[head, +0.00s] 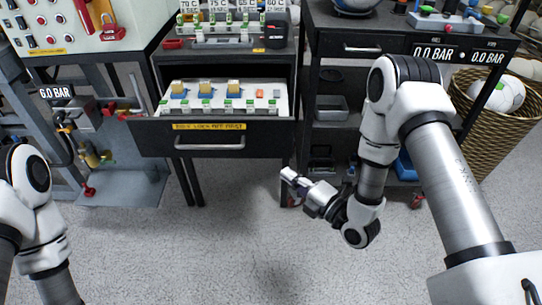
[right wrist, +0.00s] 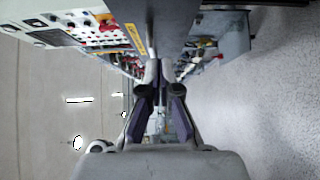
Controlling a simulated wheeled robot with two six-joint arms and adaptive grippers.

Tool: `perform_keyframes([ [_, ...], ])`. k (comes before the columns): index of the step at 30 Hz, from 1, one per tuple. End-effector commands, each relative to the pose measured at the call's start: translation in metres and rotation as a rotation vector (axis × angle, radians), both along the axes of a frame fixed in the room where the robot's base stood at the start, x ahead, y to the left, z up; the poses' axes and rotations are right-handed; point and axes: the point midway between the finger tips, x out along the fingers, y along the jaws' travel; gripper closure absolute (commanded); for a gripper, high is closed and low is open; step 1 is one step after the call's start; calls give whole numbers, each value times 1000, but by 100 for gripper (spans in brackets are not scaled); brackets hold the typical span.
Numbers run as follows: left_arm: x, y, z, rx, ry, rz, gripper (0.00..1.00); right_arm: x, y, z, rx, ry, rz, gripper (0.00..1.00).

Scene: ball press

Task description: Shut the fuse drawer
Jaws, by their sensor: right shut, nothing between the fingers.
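The fuse drawer (head: 265,140) stands pulled out of the dark cabinet in the head view. Its black front has a yellow label (head: 209,126) and a silver bar handle (head: 210,146). Its pale inner panel (head: 255,94) carries yellow-topped blocks and a row of green-marked parts. My right gripper (head: 287,179) is shut and empty, below and right of the drawer front and apart from the handle. In the right wrist view its fingers (right wrist: 160,75) are together, with a dark surface beyond them. My left arm shows at the left edge, but its gripper is out of view.
A control panel (head: 75,25) with a red padlock is at upper left. Valves and a gauge marked 6.0 BAR (head: 57,92) stand left of the drawer. A dark shelf cart (head: 330,80) and a wicker basket (head: 500,125) are right. The floor in front is clear.

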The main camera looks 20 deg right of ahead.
Motion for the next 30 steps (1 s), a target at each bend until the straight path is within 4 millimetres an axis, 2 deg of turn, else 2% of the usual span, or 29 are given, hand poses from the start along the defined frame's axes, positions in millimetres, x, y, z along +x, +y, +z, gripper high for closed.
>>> perform_keyframes([
  [12,0,0,5,0,1,0,51,79,42,2,-1,-3,3,100],
  [16,0,0,7,0,1,0,51,100,31,2,1,-2,-2,100],
  [21,0,0,8,0,1,0,51,113,27,1,1,0,-1,100],
  [30,0,0,7,0,1,0,51,114,26,0,0,1,-1,100],
])
